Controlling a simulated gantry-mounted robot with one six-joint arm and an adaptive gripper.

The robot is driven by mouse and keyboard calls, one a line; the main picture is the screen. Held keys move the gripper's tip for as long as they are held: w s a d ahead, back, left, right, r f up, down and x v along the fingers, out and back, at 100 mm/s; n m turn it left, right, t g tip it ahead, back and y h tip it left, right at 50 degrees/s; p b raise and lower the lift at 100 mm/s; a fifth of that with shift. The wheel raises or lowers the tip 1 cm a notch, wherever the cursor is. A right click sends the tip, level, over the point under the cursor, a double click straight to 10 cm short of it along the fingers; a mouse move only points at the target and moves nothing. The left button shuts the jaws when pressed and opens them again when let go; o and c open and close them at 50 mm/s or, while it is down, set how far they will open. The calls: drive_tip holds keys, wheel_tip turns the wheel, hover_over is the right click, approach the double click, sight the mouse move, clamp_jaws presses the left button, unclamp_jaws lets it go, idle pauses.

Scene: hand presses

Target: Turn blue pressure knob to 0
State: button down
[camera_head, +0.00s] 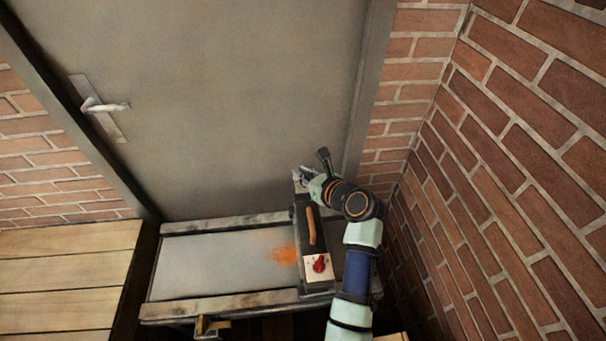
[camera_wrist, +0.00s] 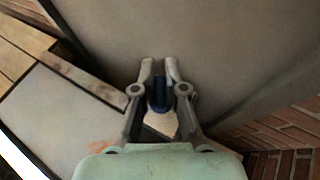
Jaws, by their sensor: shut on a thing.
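My gripper (camera_wrist: 160,72) is shut on the blue pressure knob (camera_wrist: 159,95) in the wrist view, with one finger on each side of it. The knob is dark blue and stands over a pale plate (camera_wrist: 161,124) that shows between the fingers. In the head view my gripper (camera_head: 300,174) is at the far end of the dark press (camera_head: 313,213). The knob is hidden there behind the gripper. The knob's setting and any scale marks cannot be read.
A red knob (camera_head: 319,264) on a white plate sits at the press's near end, with an orange-brown handle (camera_head: 311,229) beside it. The metal table (camera_head: 215,265) has bare room to the left. A brick wall (camera_head: 500,170) stands close on the right, a grey door (camera_head: 220,100) behind.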

drive_tip(key=shift+r+p, duration=0.1)
drive_tip(key=shift+p, duration=0.3)
drive_tip(key=shift+n+g+y, duration=0.6)
drive_tip(key=shift+n+y, duration=0.2)
drive_tip(key=shift+f+n+g+y+b, duration=0.3)
drive_tip(key=shift+n+g+y+b, duration=0.2)
drive_tip(key=shift+n+g+b, duration=0.15)
drive_tip(key=shift+s+a+f+n+g+y+b, duration=0.15)
drive_tip(key=shift+n+g+y+b, duration=0.35)
drive_tip(key=shift+b, duration=0.75)
drive_tip(key=n+g+b, duration=0.1)
drive_tip(key=b, duration=0.2)
drive_tip(key=shift+r+n+g+y+b, duration=0.3)
drive_tip(key=shift+n+g+b, duration=0.25)
drive_tip(key=shift+b, duration=0.7)
drive_tip(key=c, duration=1.2)
unclamp_jaws()
